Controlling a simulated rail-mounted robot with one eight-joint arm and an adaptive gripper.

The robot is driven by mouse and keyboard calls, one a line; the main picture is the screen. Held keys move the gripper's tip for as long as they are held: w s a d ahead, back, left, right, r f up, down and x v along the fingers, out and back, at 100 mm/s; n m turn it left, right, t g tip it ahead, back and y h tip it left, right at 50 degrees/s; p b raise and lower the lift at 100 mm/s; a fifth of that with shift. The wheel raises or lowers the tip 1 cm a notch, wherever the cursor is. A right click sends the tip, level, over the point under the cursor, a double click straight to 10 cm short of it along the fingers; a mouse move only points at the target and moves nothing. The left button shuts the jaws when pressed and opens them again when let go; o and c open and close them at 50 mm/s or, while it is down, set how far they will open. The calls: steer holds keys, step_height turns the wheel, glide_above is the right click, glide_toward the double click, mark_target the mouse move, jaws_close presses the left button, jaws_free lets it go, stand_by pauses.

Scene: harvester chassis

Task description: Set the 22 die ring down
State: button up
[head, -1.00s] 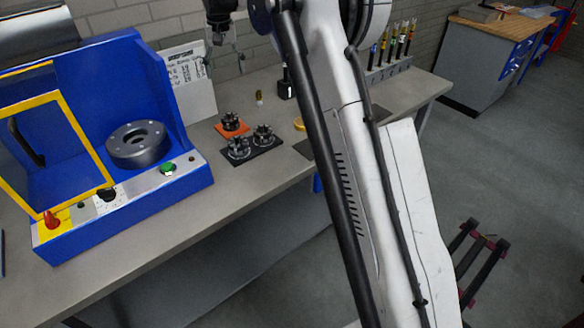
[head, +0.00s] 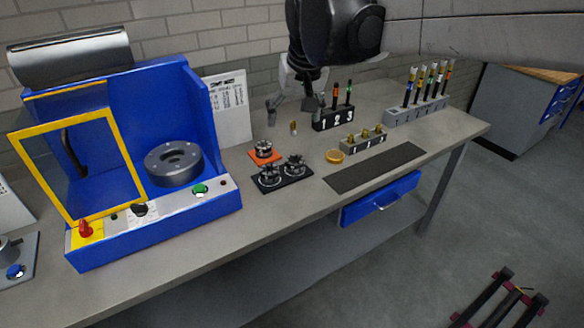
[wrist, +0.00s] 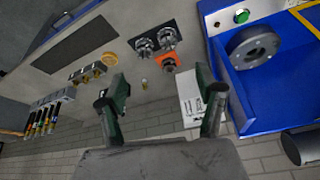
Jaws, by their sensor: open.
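Three dark metal die rings stand on the bench. One die ring (head: 263,149) is on an orange mat (head: 256,161), and it also shows in the wrist view (wrist: 170,64). Two others (head: 269,175) (head: 295,164) sit side by side on a black tray (head: 287,183); they also show in the wrist view (wrist: 143,47) (wrist: 166,36). No number is readable on them, so I cannot tell which is the 22. My gripper (head: 293,106) is above the back of the bench, beyond the rings. Its fingers (wrist: 162,84) are wide apart with nothing between them.
A small brass piece (head: 293,128) stands under the gripper. A numbered black block (head: 333,123) with upright tools is close on its right. A blue machine (head: 205,211) with a grey round chuck (head: 173,164) is at left. A dark mat (head: 375,168) lies clear at right.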

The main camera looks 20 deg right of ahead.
steer(key=s+f+t, duration=0.1)
steer(key=s+f, duration=0.4)
steer(key=s, duration=0.4)
steer(key=s+f+t, duration=0.1)
steer(key=s+f, duration=0.4)
steer(key=s, duration=0.5)
steer(key=shift+s+f+n, duration=0.25)
steer(key=shift+f+n, duration=0.05)
step_height(320, 180, down, 4)
steer(key=b, duration=0.4)
steer(key=shift+r, duration=0.15)
stand_by(0.4)
